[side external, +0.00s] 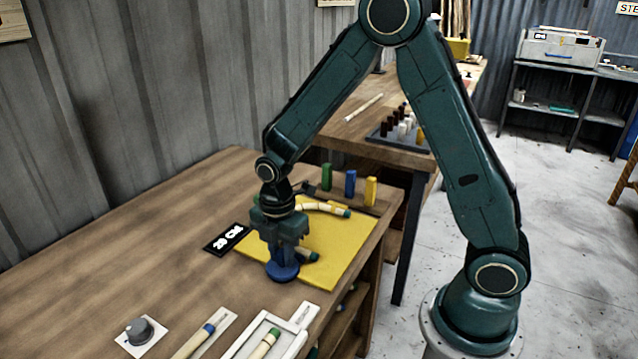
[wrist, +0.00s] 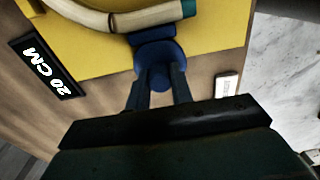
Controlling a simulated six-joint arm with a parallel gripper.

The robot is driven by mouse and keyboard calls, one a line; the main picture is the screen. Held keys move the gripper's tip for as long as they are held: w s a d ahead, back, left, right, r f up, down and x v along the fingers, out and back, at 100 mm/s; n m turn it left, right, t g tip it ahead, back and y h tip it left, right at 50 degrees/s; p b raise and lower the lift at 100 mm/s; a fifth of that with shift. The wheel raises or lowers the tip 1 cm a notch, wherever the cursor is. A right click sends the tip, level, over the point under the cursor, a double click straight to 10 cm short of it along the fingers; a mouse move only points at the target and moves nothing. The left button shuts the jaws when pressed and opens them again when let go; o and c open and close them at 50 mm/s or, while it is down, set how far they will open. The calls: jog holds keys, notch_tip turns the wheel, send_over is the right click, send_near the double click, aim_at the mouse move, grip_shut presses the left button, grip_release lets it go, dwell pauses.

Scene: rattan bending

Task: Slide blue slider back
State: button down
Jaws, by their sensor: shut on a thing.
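The blue slider (side external: 282,272) has a round base and stands at the near edge of the yellow board (side external: 343,238). It also shows in the wrist view (wrist: 156,52). My gripper (side external: 281,253) points down over the slider and is shut on its upper part, with one finger on each side in the wrist view (wrist: 160,88). A pale rattan piece with green ends lies curved on the board (side external: 322,208); its near end passes close behind the slider. My gripper hides part of the rattan and the slider's top in the side view.
A black "20 CM" sign (side external: 227,239) lies left of the board. Green, blue and yellow blocks (side external: 350,184) stand at the far edge. A grey knob (side external: 139,331) and white trays (side external: 272,335) are at the front. Bare table lies to the left.

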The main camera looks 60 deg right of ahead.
jog(key=shift+a, duration=1.95)
jog(key=c, duration=1.2)
grip_release()
jog(key=shift+c, duration=0.2)
jog(key=shift+r, duration=0.15)
jog(key=shift+r, duration=0.5)
notch_tip(320, 180, up, 13)
jog(key=shift+f, duration=0.2)
